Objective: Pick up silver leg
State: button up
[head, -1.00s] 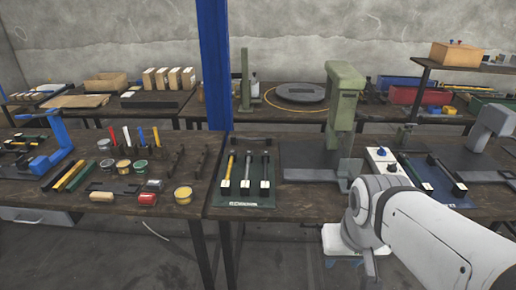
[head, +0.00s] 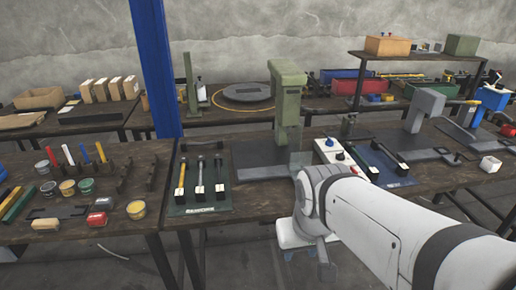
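Three slim legs lie side by side on a dark green mat (head: 178,211) at the front of the middle bench. The left one is a yellow leg (head: 181,178). The two others look grey, a silver leg (head: 200,176) in the middle and another silver leg (head: 219,174) on the right. Each has a white block at its near end and rests in dark holders. My white arm comes in from the lower right, and its grey joint is to the right of the mat, apart from the legs. My gripper cannot be made out in this view.
A green press (head: 287,100) stands right of the mat, with a white control box (head: 328,151) beside it. A blue mat (head: 390,172) and a grey press (head: 425,108) are further right. A blue post (head: 158,70) rises behind the mat. Cans and tools fill the left bench.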

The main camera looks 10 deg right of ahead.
aim_at(200, 194)
jog(key=u, duration=0.1)
jog(key=i, duration=1.3)
jog(key=u, duration=0.6)
jog(key=k, duration=0.7)
jog(key=u, duration=0.15)
jog(key=i, duration=0.8)
jog(key=z, duration=0.1)
